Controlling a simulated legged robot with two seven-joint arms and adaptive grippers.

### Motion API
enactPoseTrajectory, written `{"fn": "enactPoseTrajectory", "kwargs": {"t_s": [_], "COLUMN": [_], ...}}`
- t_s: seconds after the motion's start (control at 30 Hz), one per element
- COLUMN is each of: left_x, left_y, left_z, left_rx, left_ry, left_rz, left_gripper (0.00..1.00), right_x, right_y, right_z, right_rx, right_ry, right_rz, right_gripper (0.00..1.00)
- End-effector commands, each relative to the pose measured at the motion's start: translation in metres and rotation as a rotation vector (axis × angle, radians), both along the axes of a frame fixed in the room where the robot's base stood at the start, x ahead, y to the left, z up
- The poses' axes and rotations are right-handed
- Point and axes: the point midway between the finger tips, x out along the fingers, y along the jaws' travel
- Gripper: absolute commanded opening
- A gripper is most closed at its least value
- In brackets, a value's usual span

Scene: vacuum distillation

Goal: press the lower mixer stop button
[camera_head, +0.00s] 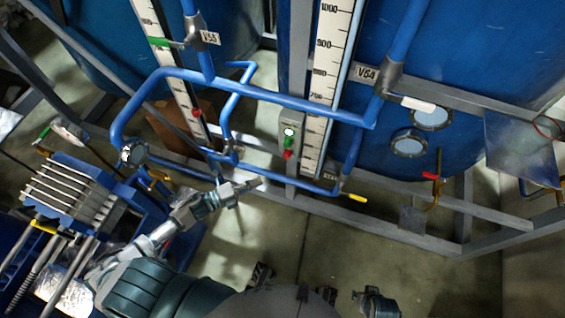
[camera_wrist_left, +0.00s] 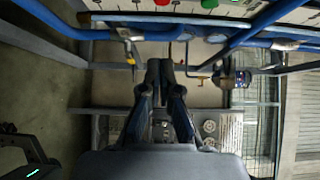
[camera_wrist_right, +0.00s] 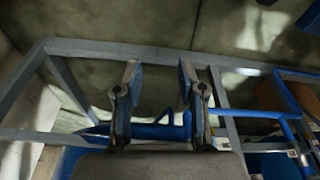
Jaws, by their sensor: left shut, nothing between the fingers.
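A narrow grey button post (camera_head: 289,132) stands between the two blue tanks. It carries a white button (camera_head: 289,132), a green button (camera_head: 289,142) and, lowest, a red button (camera_head: 288,154). The left wrist view shows a red button (camera_wrist_left: 162,2) and a green button (camera_wrist_left: 210,3) cut by its top edge. My left gripper (camera_head: 257,183) is shut and empty, below and left of the red button in the head view, and apart from it. It also shows in the left wrist view (camera_wrist_left: 160,66). My right gripper (camera_wrist_right: 160,85) is open and empty, away from the buttons.
Blue pipes (camera_head: 250,92) cross around the button post. A yellow-handled valve (camera_head: 355,197) sits at lower right of it. A level scale (camera_head: 325,80) stands right beside the post. A grey frame rail (camera_head: 380,216) runs below. Open floor (camera_head: 340,245) lies in front.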

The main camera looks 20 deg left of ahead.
Motion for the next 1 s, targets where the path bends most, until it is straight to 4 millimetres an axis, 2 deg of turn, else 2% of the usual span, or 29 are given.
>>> {"fn": "enactPoseTrajectory", "kwargs": {"t_s": [0.47,0.53,0.7,1.0], "left_x": [0.069,0.080,0.098,0.103], "left_y": [-0.067,-0.064,-0.064,-0.064], "left_z": [0.001,-0.001,-0.001,0.000], "left_rx": [0.000,0.001,0.000,-0.001], "left_ry": [-0.003,-0.001,0.000,0.001], "left_rz": [0.001,0.003,0.002,0.002], "left_gripper": [0.00,0.00,0.00,0.00], "right_x": [-0.004,0.006,0.019,0.023], "right_y": [0.000,0.002,0.006,0.008], "right_z": [0.014,0.014,0.014,0.015], "right_rx": [0.004,0.012,0.025,0.029], "right_ry": [-0.009,-0.057,-0.113,-0.133], "right_rz": [0.000,0.003,0.006,0.008], "right_gripper": [0.40,0.40,0.40,0.40]}}
